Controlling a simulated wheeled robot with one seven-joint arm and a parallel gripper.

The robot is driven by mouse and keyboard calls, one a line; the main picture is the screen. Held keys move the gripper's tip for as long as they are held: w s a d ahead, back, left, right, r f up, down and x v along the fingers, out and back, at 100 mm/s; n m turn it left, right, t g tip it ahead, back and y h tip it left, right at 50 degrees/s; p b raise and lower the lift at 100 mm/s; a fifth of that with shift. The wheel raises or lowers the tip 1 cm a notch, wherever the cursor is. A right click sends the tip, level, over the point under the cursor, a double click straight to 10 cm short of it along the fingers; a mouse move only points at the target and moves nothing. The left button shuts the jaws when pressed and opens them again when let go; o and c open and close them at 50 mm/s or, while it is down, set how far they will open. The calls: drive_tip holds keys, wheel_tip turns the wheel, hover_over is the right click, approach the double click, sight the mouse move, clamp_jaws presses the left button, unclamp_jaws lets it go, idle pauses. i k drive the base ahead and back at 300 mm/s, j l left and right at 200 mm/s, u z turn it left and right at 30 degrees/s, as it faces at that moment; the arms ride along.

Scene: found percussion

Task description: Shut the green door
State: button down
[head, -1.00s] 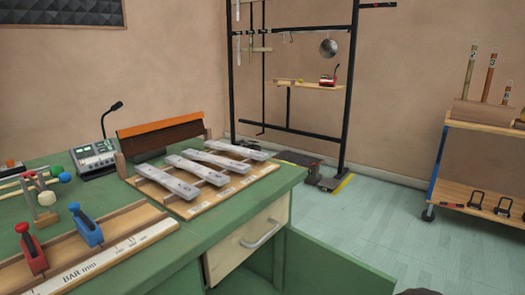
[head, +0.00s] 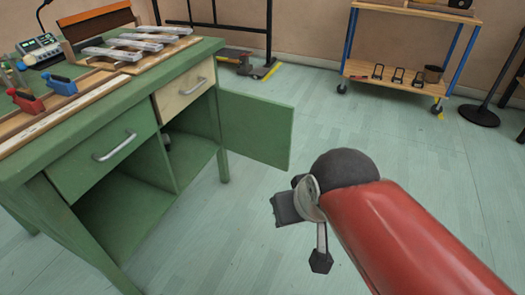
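The green door (head: 256,127) stands open on the right side of the green workbench (head: 75,193), swung out to the right under the cream drawer. The compartment beside its hinge is open, with something dark inside. My gripper (head: 292,236) is in the lower middle of the head view, in front of and below the door, apart from it in the picture. One dark finger points left and another points down, with a wide gap between them. I see nothing held.
The cream drawer (head: 184,87) and green drawer (head: 105,152) are shut. Metal bars (head: 135,44) and clamps lie on the benchtop. A wheeled shelf (head: 395,82) and a black stand base (head: 479,115) are at the back right. The floor between is clear.

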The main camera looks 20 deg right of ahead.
sight(258, 129)
drive_tip(key=k+u, duration=0.1)
drive_tip(key=u, duration=0.75)
drive_tip(key=k+j+u, duration=0.1)
drive_tip(key=u, duration=0.35)
drive_tip(key=k+j+u, duration=0.1)
drive_tip(key=u, duration=0.3)
drive_tip(key=l+u, duration=0.35)
drive_tip(key=l, duration=0.35)
drive_tip(key=l+u, duration=0.35)
drive_tip(key=l, duration=0.35)
drive_tip(key=k+l+u, duration=0.15)
drive_tip(key=l+u, duration=0.2)
drive_tip(key=l, duration=0.35)
drive_tip(key=k+l, duration=0.1)
drive_tip(key=l, duration=0.35)
drive_tip(key=k+l, duration=0.1)
drive_tip(key=l, duration=0.35)
drive_tip(key=k+l, duration=0.1)
drive_tip(key=l, duration=0.4)
drive_tip(key=k+l, duration=0.1)
drive_tip(key=l, duration=0.35)
drive_tip(key=k+l, duration=0.1)
drive_tip(key=l, duration=0.35)
drive_tip(key=k+l, duration=0.1)
drive_tip(key=l, duration=0.35)
drive_tip(key=k+j+u, duration=0.1)
drive_tip(key=k+j, duration=0.8)
drive_tip(key=k+l, duration=0.05)
drive_tip(key=k, duration=0.05)
